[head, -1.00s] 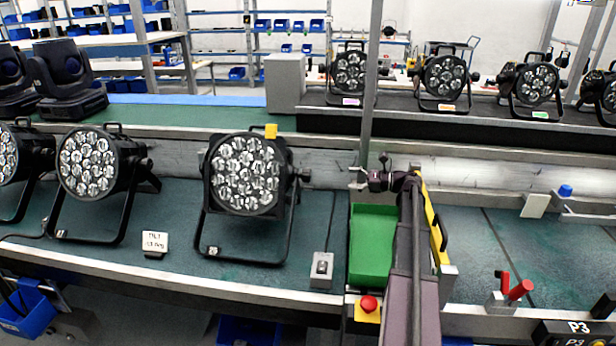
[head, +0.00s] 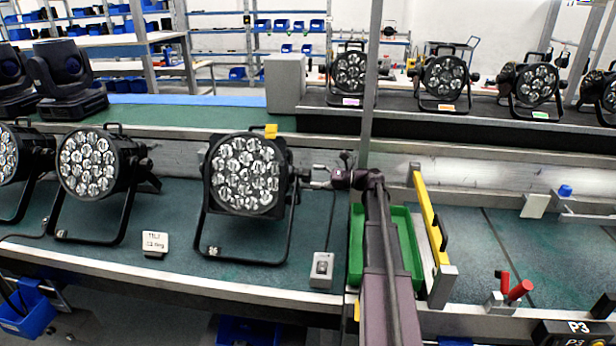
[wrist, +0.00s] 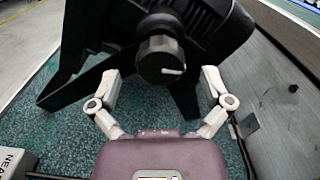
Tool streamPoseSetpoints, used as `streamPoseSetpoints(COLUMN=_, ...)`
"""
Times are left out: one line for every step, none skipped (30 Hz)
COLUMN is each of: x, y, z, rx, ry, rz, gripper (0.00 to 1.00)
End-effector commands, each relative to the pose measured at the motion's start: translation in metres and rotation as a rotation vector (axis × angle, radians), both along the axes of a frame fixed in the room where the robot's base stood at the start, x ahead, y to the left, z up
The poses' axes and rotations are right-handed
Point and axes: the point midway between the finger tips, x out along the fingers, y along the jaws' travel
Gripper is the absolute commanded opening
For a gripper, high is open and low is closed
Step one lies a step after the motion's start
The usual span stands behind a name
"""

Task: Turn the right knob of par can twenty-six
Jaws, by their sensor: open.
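Par can twenty-six (head: 244,175) stands on the bench in its black bracket, lens array facing me, with a yellow tab on top. Its right knob (head: 304,176) sticks out to the right. In the wrist view the knob (wrist: 161,58) is round and black with a white mark, near the top centre. My gripper (head: 318,177) is just to the right of the knob in the head view. In the wrist view my gripper (wrist: 161,80) is open, one finger to each side of the knob, with visible gaps. The fingers appear not to touch it.
Another par can (head: 90,165) stands to the left. A small grey switch box (head: 321,270) and a white label card (head: 155,243) lie in front. A green tray (head: 405,240) is under my arm, beside a yellow bar (head: 431,220). Several par cans line the rear bench.

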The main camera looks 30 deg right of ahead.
Motion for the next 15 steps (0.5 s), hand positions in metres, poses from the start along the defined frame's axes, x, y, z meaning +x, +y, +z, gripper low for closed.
streamPoseSetpoints(x=0.003, y=0.005, z=0.000, rx=0.000, ry=0.000, rz=0.001, gripper=0.99)
streamPoseSetpoints(x=0.005, y=0.007, z=0.000, rx=0.000, ry=0.000, rz=0.001, gripper=0.99)
streamPoseSetpoints(x=0.007, y=0.010, z=0.000, rx=0.000, ry=0.000, rz=0.001, gripper=0.99)
streamPoseSetpoints(x=0.008, y=0.012, z=0.000, rx=0.000, ry=0.000, rz=0.001, gripper=0.99)
streamPoseSetpoints(x=0.009, y=0.014, z=0.000, rx=0.000, ry=0.000, rz=0.001, gripper=0.99)
streamPoseSetpoints(x=0.011, y=0.015, z=0.000, rx=0.000, ry=0.000, rz=0.000, gripper=0.99)
streamPoseSetpoints(x=0.011, y=0.016, z=0.000, rx=0.000, ry=0.000, rz=0.000, gripper=0.99)
streamPoseSetpoints(x=0.012, y=0.017, z=0.000, rx=0.000, ry=0.000, rz=0.000, gripper=0.99)
streamPoseSetpoints(x=0.012, y=0.018, z=0.000, rx=0.000, ry=0.000, rz=0.000, gripper=0.99)
streamPoseSetpoints(x=0.013, y=0.018, z=0.000, rx=0.000, ry=0.000, rz=0.000, gripper=0.99)
streamPoseSetpoints(x=0.013, y=0.019, z=0.000, rx=0.000, ry=0.000, rz=0.000, gripper=0.99)
streamPoseSetpoints(x=0.013, y=0.019, z=0.000, rx=0.000, ry=0.000, rz=0.000, gripper=0.99)
streamPoseSetpoints(x=0.013, y=0.019, z=0.000, rx=0.000, ry=0.000, rz=0.000, gripper=0.99)
streamPoseSetpoints(x=0.013, y=0.019, z=0.000, rx=0.000, ry=0.000, rz=0.000, gripper=0.99)
streamPoseSetpoints(x=0.013, y=0.019, z=0.000, rx=0.000, ry=0.000, rz=0.000, gripper=0.99)
